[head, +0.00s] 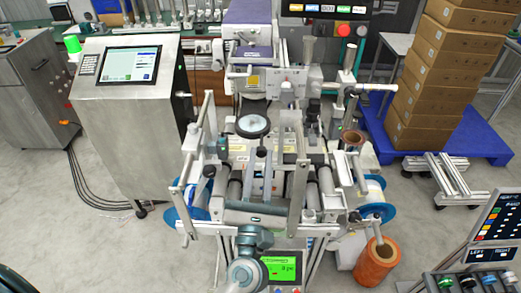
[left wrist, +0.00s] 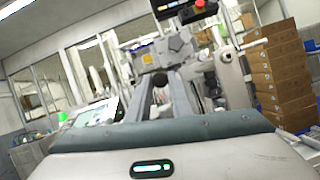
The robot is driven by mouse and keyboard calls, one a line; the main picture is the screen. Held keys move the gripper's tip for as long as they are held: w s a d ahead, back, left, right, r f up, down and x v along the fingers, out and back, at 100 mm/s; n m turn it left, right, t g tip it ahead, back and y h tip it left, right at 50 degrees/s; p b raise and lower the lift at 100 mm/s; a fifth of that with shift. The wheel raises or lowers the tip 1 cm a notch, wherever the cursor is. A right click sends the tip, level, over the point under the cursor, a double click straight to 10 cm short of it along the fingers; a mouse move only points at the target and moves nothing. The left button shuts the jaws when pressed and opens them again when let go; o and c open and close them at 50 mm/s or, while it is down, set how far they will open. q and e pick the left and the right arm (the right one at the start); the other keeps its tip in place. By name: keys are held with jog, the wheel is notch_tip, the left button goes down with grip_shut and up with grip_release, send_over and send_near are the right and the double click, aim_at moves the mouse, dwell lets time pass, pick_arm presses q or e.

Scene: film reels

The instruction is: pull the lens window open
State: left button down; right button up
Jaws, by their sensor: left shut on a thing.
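The lens window (head: 252,124) is a round, pale lens in a dark ring on the middle of the machine in the head view. My left gripper (head: 262,156) reaches in from the bottom, its two fingers pointing away just below the ring's near edge. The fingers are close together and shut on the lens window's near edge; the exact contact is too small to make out. In the left wrist view, the fingers (left wrist: 162,96) stand ahead of the gripper body, with the grip largely hidden. My right gripper is not in view.
Metal posts and rollers (head: 298,165) stand close on both sides of my left gripper. An orange roll (head: 377,262) is at the lower right. A steel cabinet with a screen (head: 128,66) is at left. Stacked cartons (head: 440,75) on a blue pallet (head: 478,138) are at right.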

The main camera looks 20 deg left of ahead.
pick_arm(q)
jog(key=c, duration=1.6)
grip_release()
jog(key=shift+o, duration=0.2)
jog(key=shift+f, duration=0.1)
